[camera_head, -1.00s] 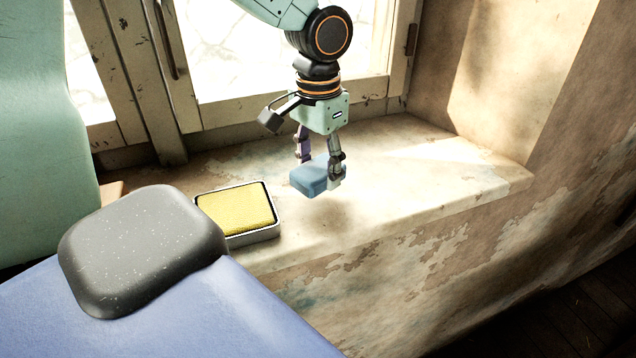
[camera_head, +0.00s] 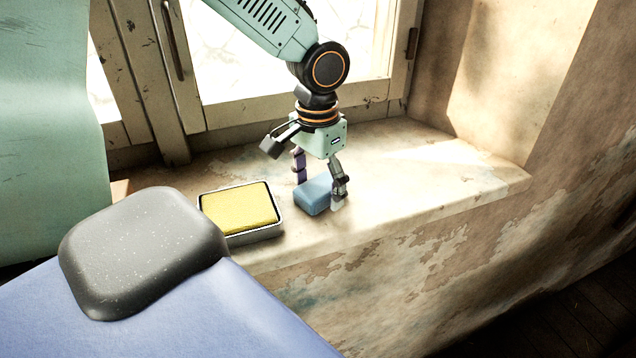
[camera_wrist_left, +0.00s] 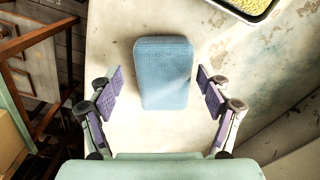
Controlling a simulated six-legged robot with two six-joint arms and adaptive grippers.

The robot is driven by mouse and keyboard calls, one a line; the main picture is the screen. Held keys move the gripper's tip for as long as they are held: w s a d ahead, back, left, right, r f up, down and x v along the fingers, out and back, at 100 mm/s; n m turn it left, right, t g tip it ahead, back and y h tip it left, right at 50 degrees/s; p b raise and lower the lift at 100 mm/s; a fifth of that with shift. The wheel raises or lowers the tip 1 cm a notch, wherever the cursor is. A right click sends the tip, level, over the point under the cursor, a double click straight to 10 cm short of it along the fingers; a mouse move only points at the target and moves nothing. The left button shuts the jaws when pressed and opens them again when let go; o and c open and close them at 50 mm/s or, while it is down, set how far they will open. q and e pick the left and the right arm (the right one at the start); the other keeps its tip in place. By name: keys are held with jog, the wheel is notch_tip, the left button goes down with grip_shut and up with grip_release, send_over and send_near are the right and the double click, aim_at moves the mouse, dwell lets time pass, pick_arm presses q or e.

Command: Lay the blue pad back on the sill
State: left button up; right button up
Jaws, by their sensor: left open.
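The blue pad (camera_head: 314,194) lies flat on the peeling stone sill (camera_head: 420,190), right of the yellow pad in its tin. My left gripper (camera_head: 321,192) is over it, pointing down, with one finger on each side. In the left wrist view the blue pad (camera_wrist_left: 164,73) sits between the two open fingers of my left gripper (camera_wrist_left: 160,92), with a clear gap on both sides. The near finger hides part of the pad's right end in the head view. My right gripper is not in view.
A metal tin (camera_head: 256,236) holding a yellow pad (camera_head: 238,208) stands left of the blue pad. The window frame (camera_head: 290,117) rises behind the sill. The sill is clear to the right, and its front edge drops to a peeling wall (camera_head: 400,275).

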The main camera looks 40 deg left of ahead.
aim_at(319, 187)
pick_arm(q)
jog(key=shift+w, duration=0.35)
jog(key=shift+w+a+r, duration=0.1)
jog(key=shift+a+r, duration=0.05)
jog(key=shift+r, duration=5.85)
jog(key=f, duration=1.2)
jog(key=shift+s, duration=0.3)
jog(key=shift+w+r, duration=0.25)
jog(key=shift+r, duration=0.8)
jog(key=shift+s+r, duration=0.35)
jog(key=shift+r, duration=0.3)
jog(key=shift+w, duration=0.1)
